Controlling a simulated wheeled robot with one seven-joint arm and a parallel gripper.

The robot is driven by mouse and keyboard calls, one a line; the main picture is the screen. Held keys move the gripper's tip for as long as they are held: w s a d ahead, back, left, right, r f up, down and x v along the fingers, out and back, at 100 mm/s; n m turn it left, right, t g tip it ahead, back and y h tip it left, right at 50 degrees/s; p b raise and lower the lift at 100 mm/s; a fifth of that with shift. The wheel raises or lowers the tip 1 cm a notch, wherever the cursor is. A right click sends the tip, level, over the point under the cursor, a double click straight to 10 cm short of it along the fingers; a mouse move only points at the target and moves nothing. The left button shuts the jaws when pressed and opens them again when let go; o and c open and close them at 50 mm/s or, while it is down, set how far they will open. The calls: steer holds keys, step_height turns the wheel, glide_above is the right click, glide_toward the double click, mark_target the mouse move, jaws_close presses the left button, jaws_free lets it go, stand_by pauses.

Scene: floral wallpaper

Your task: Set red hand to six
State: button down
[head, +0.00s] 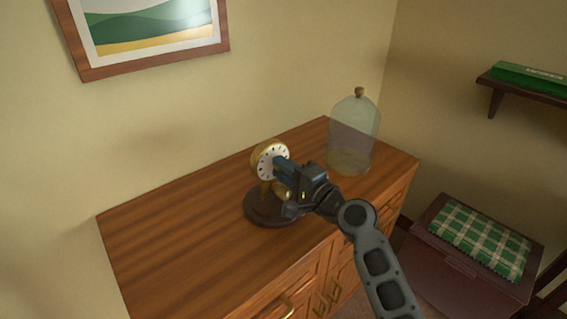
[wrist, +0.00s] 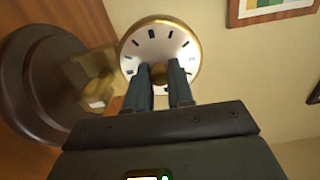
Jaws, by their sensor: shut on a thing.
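A brass clock (head: 266,162) with a round white dial and dark hour marks stands on a dark round base (head: 256,215) on the wooden cabinet. In the wrist view the dial (wrist: 150,48) faces me, with the dark base (wrist: 22,80) to its left. My gripper (head: 281,170) is at the front of the dial, its dark blue fingers covering part of it. In the wrist view the fingers (wrist: 162,78) are shut on a small brownish knob (wrist: 159,72) in front of the dial. I cannot make out a red hand; the fingers hide part of the dial.
A glass dome (head: 353,138) with a knob on top stands right of the clock on the cabinet (head: 165,230). The cabinet's left part is clear. A framed picture (head: 150,65) hangs on the wall behind. A plaid cushion (head: 480,240) lies on a chest at the right.

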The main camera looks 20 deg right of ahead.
steer(key=m+p, duration=0.1)
steer(key=m, duration=0.2)
steer(key=shift+d+m+p, duration=0.1)
steer(key=shift+m+p, duration=0.2)
steer(key=shift+p, duration=0.1)
steer(key=shift+m+p, duration=0.7)
steer(key=shift+m, duration=0.7)
steer(key=shift+f, duration=0.1)
steer(key=c, duration=1)
jaws_free()
steer(key=b+v, duration=0.1)
steer(key=v, duration=0.6)
steer(key=shift+s, duration=0.35)
